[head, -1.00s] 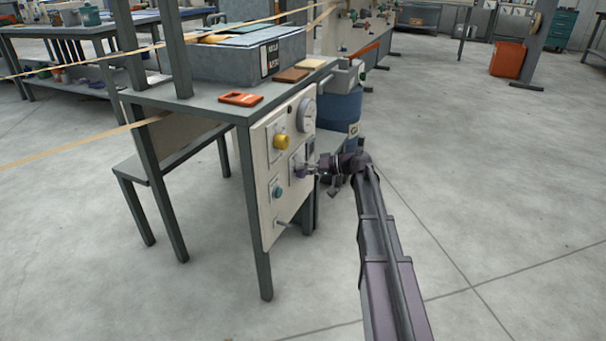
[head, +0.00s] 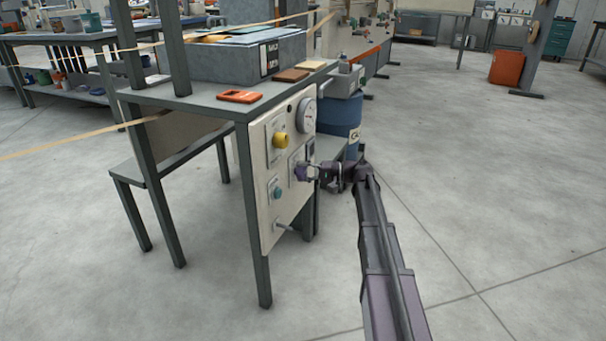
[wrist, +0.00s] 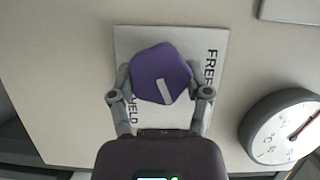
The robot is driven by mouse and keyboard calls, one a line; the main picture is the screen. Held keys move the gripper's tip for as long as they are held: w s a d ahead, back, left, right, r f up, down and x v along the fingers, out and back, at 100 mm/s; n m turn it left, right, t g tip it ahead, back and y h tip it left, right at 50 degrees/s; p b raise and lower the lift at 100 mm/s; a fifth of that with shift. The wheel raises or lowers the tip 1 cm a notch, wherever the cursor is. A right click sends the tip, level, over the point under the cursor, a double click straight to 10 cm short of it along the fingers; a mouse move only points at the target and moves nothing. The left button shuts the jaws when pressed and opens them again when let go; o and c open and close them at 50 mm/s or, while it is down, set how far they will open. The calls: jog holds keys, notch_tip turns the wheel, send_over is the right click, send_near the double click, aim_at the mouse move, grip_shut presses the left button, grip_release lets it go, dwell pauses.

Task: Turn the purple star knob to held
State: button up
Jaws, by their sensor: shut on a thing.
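The purple star knob (wrist: 160,73) sits on a pale label plate (wrist: 125,45) in the wrist view, with a light pointer line on its face directed down and slightly right in that picture. The plate reads FREE on the right and HELD at lower left, both turned sideways. My gripper (wrist: 161,76) has one finger on each side of the knob and is shut on it; the fingertips are partly hidden by the knob. In the head view the knob (head: 299,172) is small on the upright panel (head: 266,210), with my gripper (head: 308,172) reaching it from the right.
A yellow knob (head: 281,140) and a round gauge (head: 306,116) are above the purple knob. A teal button (head: 277,192) and a grey lever (head: 283,226) are lower. A blue drum (head: 340,120) stands behind my arm.

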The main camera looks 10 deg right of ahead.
jog(key=shift+a, duration=0.1)
jog(key=o, duration=1.2)
jog(key=shift+c, duration=0.2)
jog(key=v, duration=0.7)
jog(key=shift+d, duration=0.3)
